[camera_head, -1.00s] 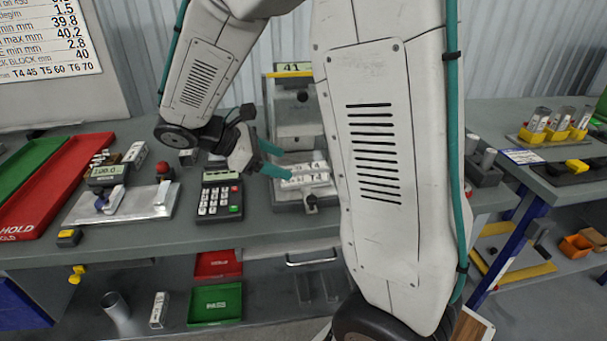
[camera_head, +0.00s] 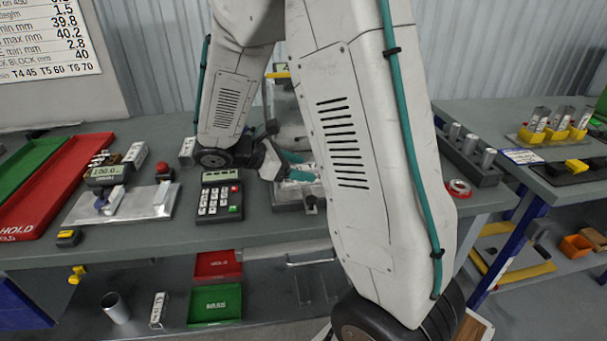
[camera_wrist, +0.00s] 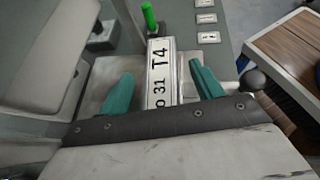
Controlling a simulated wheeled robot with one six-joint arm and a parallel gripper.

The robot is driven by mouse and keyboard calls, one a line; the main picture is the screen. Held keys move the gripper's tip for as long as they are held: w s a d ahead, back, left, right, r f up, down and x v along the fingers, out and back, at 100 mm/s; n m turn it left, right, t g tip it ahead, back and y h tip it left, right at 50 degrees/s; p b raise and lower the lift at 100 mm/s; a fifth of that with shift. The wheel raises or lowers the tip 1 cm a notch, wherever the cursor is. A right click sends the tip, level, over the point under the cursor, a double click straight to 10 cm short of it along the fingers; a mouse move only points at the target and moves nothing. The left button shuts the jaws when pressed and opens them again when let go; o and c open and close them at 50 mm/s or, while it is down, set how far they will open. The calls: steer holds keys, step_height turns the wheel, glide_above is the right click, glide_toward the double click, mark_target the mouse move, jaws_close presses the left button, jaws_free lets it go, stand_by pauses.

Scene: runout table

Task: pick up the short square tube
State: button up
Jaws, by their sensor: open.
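A white-faced piece marked "31 T4" (camera_wrist: 161,62), which looks like the short square tube, lies on a pale metal plate (camera_wrist: 103,76) in the wrist view. My gripper (camera_wrist: 162,88) is open, with one teal finger on each side of the piece and a gap showing on both sides. The near end of the piece is hidden by my gripper's body. In the head view my gripper (camera_head: 298,167) is over the plate of a bench device (camera_head: 290,195), and my arm hides most of the piece.
A keypad unit (camera_head: 219,196) stands left of the device. A red tray (camera_head: 60,185) and a gauge plate (camera_head: 125,204) are farther left. A green post (camera_wrist: 149,14) stands beyond the piece.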

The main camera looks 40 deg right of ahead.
steer(key=c, duration=1.2)
